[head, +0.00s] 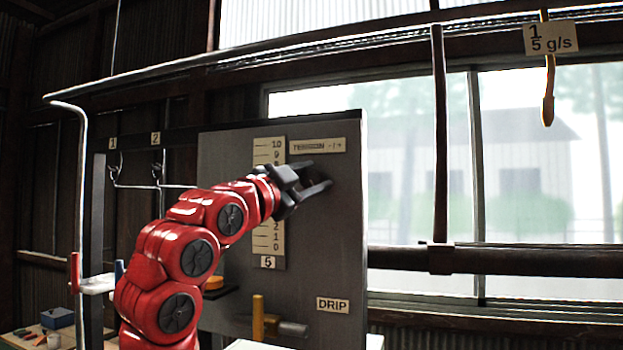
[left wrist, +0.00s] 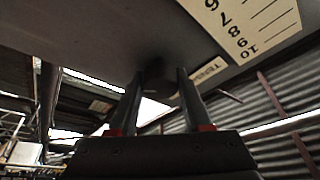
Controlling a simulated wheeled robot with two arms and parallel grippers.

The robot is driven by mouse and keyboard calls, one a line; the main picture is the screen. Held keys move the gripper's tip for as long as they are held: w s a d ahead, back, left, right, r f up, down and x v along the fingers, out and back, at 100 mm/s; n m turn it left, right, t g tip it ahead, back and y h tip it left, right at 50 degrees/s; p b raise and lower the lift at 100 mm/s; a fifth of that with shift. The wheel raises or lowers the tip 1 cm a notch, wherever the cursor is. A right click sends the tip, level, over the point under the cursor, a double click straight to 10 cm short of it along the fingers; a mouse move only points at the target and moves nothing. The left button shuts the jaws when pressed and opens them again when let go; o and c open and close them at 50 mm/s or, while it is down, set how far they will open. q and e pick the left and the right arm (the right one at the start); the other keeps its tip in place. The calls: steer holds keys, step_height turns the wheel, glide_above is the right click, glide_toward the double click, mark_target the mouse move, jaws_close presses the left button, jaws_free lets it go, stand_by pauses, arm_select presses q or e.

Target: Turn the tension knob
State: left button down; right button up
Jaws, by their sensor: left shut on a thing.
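The tension knob (left wrist: 157,76) is a dark round piece on the grey panel (head: 340,240), seen between my fingers in the left wrist view. In the head view my gripper mostly hides it. My left gripper (head: 318,187) is shut on the knob just below the TENSION label (head: 317,146); its fingers also show in the left wrist view (left wrist: 160,80). A pale numbered scale (head: 268,152) runs down the panel to the left, its middle covered by my red arm. A plate marked 5 (head: 268,262) is under the scale. My right gripper is not in view.
A DRIP label (head: 333,304) is low on the panel, with a yellow handle (head: 258,315) to its left. Hooks marked 1 (head: 113,143) and 2 (head: 155,138) are at left. A window fills the right.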

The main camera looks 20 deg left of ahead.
arm_select(q)
steer(key=shift+c, duration=1.7)
jaws_free()
steer(key=shift+s, duration=0.1)
steer(key=shift+s+a+f+b, duration=0.15)
steer(key=shift+s+f+b, duration=0.05)
steer(key=shift+s+b, duration=0.1)
steer(key=b+v, duration=0.6)
steer(key=v, duration=1)
steer(key=shift+s, duration=0.25)
steer(key=shift+a+f, duration=0.1)
